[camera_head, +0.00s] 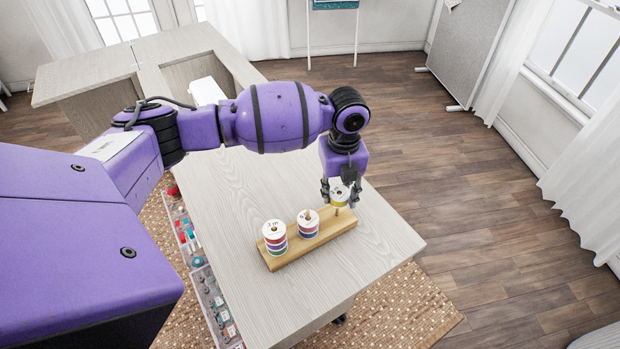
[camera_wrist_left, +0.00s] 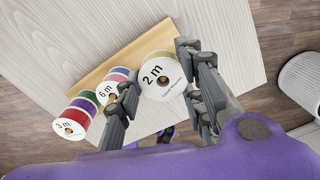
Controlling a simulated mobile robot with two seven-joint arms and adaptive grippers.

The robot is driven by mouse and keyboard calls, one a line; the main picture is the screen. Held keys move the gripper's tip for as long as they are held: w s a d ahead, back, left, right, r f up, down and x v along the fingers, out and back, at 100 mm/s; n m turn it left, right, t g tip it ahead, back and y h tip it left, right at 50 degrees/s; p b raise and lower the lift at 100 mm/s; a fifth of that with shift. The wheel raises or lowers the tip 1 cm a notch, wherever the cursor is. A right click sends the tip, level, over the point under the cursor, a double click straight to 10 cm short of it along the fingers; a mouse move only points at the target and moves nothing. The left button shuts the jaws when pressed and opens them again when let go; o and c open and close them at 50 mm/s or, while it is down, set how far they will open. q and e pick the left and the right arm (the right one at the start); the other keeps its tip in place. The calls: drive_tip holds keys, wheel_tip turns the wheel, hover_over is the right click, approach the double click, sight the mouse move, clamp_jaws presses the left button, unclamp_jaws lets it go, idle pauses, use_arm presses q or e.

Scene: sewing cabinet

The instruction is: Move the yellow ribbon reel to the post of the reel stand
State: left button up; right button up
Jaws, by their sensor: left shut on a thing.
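The yellow ribbon reel (camera_head: 338,201) has a white face. My left gripper (camera_head: 340,193) is shut on it, with a finger on either side. In the left wrist view the reel (camera_wrist_left: 160,75) shows its "2 m" label between the fingers. The wooden reel stand (camera_head: 318,241) lies on the table, and the reel is above its right end. A thin post (camera_head: 337,211) shows just under the reel; I cannot tell whether its tip is inside the hole. My right gripper is out of view.
The stand's left end carries a stack of red, green and purple reels (camera_head: 274,241). A shorter stack with blue (camera_head: 308,226) stands at its middle. The pale tabletop (camera_head: 375,240) is clear around the stand. Trays of sewing items (camera_head: 209,292) line the table's left side.

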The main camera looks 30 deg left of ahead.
use_arm(q)
drive_tip(key=o, duration=1.1)
drive_tip(key=shift+w+r, duration=0.1)
drive_tip(key=shift+r, duration=0.5)
wheel_tip(320, 180, up, 11)
drive_tip(key=shift+r, duration=0.1)
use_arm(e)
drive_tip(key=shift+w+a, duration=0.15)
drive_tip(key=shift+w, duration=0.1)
